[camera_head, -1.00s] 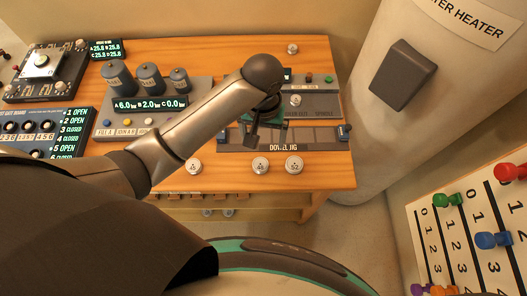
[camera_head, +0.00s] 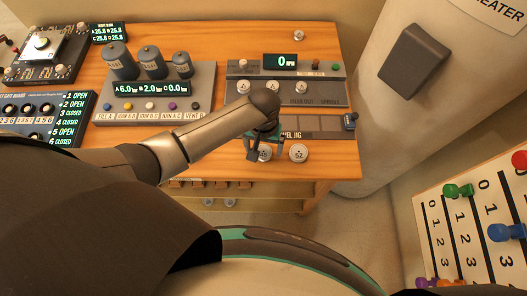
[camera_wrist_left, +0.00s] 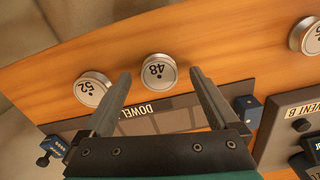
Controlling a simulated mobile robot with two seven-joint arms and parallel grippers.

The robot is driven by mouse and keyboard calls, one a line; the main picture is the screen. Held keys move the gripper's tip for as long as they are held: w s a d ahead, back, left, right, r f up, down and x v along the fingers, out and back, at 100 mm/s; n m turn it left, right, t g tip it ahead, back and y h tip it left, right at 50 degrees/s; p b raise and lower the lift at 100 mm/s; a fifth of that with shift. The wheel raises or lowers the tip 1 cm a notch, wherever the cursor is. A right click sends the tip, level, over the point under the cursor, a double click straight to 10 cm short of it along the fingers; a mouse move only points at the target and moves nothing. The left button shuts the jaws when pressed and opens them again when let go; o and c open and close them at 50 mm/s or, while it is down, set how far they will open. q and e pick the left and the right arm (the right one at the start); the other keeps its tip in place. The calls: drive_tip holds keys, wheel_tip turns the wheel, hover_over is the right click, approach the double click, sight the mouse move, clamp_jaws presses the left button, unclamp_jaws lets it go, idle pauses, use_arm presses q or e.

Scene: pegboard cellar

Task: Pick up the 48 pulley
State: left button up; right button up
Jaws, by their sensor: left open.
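The 48 pulley (camera_wrist_left: 160,74), a small round silver disc with its number on top, lies on the wooden bench near the front edge. In the wrist view it is framed between the fingertips of my left gripper (camera_wrist_left: 160,88), which is open and not visibly touching it. In the head view the left gripper (camera_head: 265,146) hangs over the bench front and partly hides the 48 pulley (camera_head: 265,154). The similar 52 pulley (camera_head: 298,153) lies to its right; it also shows in the wrist view (camera_wrist_left: 92,88), outside the fingers. My right gripper is not in view.
The dowel jig (camera_head: 325,124) lies just behind the pulleys. A grey unit with a display (camera_head: 281,61) and several pulleys stands behind it. Another round piece (camera_wrist_left: 305,36) is at the wrist view's right edge. The water heater (camera_head: 375,130) stands right of the bench.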

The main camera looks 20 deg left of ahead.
use_arm(q)
drive_tip(key=shift+f, duration=0.45)
drive_tip(key=c, duration=1.5)
